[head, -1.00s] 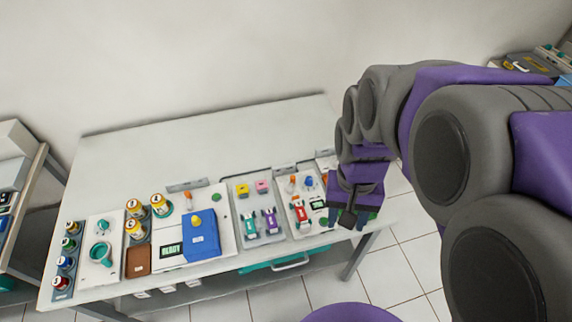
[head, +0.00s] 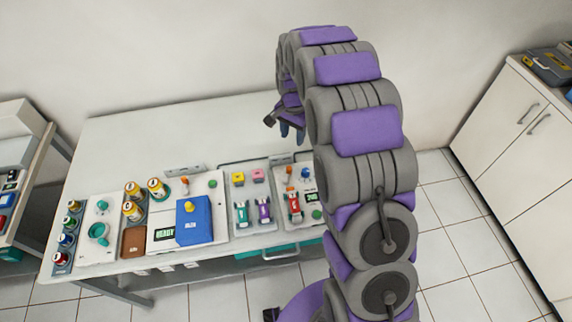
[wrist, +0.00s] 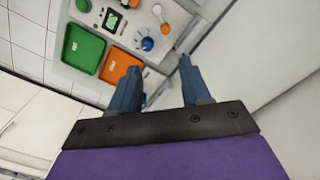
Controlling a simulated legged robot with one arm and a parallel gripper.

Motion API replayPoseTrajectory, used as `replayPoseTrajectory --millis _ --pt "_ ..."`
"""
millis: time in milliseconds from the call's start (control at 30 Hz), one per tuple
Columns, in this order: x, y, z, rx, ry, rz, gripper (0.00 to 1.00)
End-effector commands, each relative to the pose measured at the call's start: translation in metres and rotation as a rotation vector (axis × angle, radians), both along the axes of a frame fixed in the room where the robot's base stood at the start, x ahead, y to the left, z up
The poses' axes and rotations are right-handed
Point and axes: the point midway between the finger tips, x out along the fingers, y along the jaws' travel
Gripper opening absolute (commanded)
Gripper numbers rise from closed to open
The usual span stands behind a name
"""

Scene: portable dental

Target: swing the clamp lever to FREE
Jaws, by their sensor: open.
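No lever with a readable FREE mark shows, so I cannot tell which part is the clamp lever. An orange-tipped upright part (head: 290,173) stands on the right-hand panel in the head view, and another orange-tipped part (head: 185,184) stands behind the blue box. My gripper (head: 292,132) is open and empty above the back of the table. Its spread blue fingers also show in the wrist view (wrist: 160,68), apart from the panel.
The blue box (head: 197,222) lies on a plate with a display. A green tray (wrist: 84,49) and an orange tray (wrist: 121,67) lie beside the panel in the wrist view. My arm hides the table's right end in the head view. The table's back strip (head: 150,135) is clear.

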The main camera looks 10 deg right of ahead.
Motion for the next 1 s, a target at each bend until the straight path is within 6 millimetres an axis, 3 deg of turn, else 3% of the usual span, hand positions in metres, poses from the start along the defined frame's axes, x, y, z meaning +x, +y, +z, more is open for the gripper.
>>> replayPoseTrajectory --millis 367,1000 --pt "0.009 0.001 -0.035 0.001 -0.002 -0.021 0.47" --pt "0.007 0.001 -0.157 0.001 0.0 -0.02 0.47"
